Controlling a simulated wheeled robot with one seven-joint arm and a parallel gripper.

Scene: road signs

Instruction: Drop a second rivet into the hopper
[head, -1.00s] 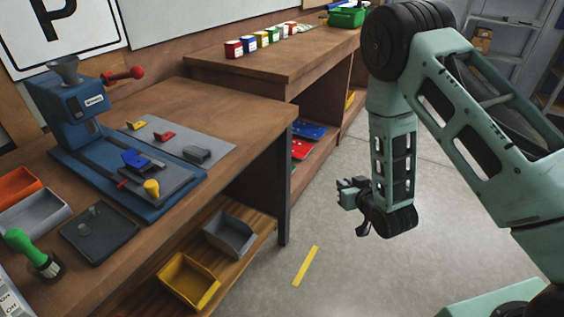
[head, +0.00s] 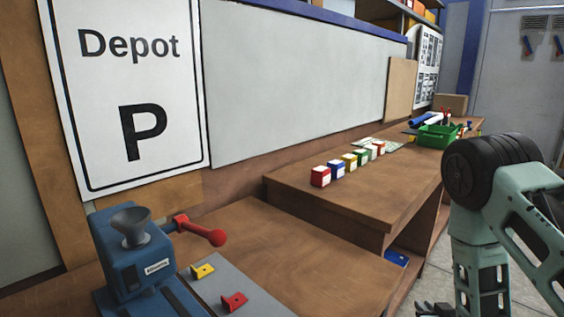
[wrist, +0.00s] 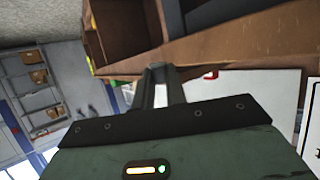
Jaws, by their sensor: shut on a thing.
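The hopper (head: 131,225) is a dark grey funnel on top of the blue press (head: 140,262), at the lower left of the head view. A red lever (head: 200,230) sticks out to its right. My gripper (wrist: 160,72) shows in the wrist view with its two grey fingers close together on a small grey thing, the rivet as far as I can tell; little of it shows. In the head view only a bit of my gripper (head: 432,309) shows at the bottom edge, well right of the press and apart from it.
A yellow bracket (head: 202,271) and a red bracket (head: 234,301) lie on a grey plate beside the press. Coloured blocks (head: 336,168) line the farther bench (head: 350,205), with a green bin (head: 438,135) behind. The wood between press and farther bench is clear.

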